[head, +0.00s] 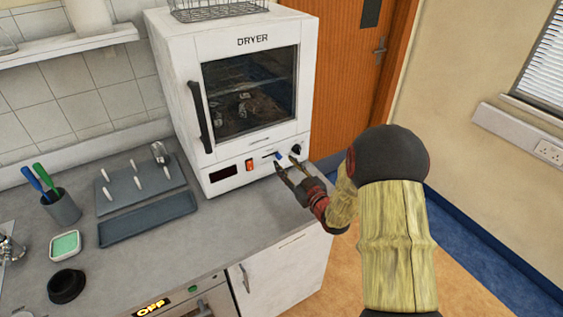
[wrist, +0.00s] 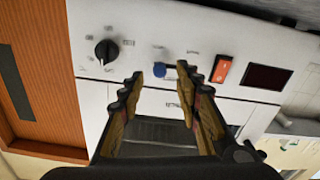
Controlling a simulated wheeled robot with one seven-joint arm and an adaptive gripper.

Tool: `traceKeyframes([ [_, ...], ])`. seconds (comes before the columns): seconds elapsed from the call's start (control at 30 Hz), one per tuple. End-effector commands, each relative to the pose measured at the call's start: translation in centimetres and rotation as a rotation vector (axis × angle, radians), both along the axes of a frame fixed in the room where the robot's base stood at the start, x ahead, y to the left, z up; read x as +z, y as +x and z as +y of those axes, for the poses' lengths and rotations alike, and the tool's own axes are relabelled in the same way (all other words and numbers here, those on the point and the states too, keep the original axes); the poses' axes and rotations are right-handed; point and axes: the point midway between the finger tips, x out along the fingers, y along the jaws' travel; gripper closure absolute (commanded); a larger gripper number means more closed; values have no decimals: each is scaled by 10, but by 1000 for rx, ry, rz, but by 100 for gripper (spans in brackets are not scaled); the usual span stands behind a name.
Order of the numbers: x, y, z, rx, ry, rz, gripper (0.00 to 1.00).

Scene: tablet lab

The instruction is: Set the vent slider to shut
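The white dryer (head: 215,95) stands on the counter with its control panel low on the front. The vent slider (head: 278,155) is a small blue tab on that panel, with a dark slot showing to its left in the head view. In the wrist view the blue tab (wrist: 159,69) appears between and just beyond my fingertips; the small labels near it are too blurred to read. My gripper (head: 285,163) is open and empty in front of the panel. In the wrist view my gripper (wrist: 160,76) has its fingers on either side of the tab; contact cannot be told.
A black knob (wrist: 106,51) and an orange switch (wrist: 221,69) flank the slider. A dark display (head: 223,172) sits further left in the head view. A grey tray (head: 148,219) and a peg rack (head: 118,200) lie on the counter left of the dryer.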

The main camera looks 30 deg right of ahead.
Motion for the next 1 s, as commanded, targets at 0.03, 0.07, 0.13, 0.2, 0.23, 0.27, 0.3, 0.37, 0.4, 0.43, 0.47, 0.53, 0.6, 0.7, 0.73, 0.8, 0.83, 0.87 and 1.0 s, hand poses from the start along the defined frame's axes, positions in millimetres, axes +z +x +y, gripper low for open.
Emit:
traceKeyframes([
  [0.03, -1, 8, 1, 2, 0, 0, 66],
  [0.07, -1, 12, 1, 2, 0, 0, 66],
  [0.13, -1, 20, 1, 1, 1, 0, 66],
  [0.2, -1, 26, 1, 0, 0, 1, 66],
  [0.23, 0, 28, 1, 0, 0, 1, 66],
  [0.27, 0, 30, 1, 0, 0, 1, 66],
  [0.3, 0, 31, 1, 0, 0, 1, 66],
  [0.37, 0, 32, 1, 0, 0, 1, 66],
  [0.4, 0, 33, 1, 0, 1, 1, 66],
  [0.43, 0, 33, 1, 0, 1, 1, 66],
  [0.47, 0, 33, 1, 0, 1, 1, 66],
  [0.53, 0, 33, 1, 0, 1, 1, 66],
  [0.6, 0, 33, 1, 0, 1, 1, 67],
  [0.7, 0, 33, 1, 0, 0, 1, 73],
  [0.73, 0, 33, 1, 0, 0, 1, 75],
  [0.8, 0, 33, 1, 0, 0, 1, 79],
  [0.83, 0, 33, 1, 0, 0, 1, 80],
  [0.87, 0, 33, 1, 0, 0, 1, 82],
  [1.0, 0, 32, 1, 0, 0, 1, 90],
])
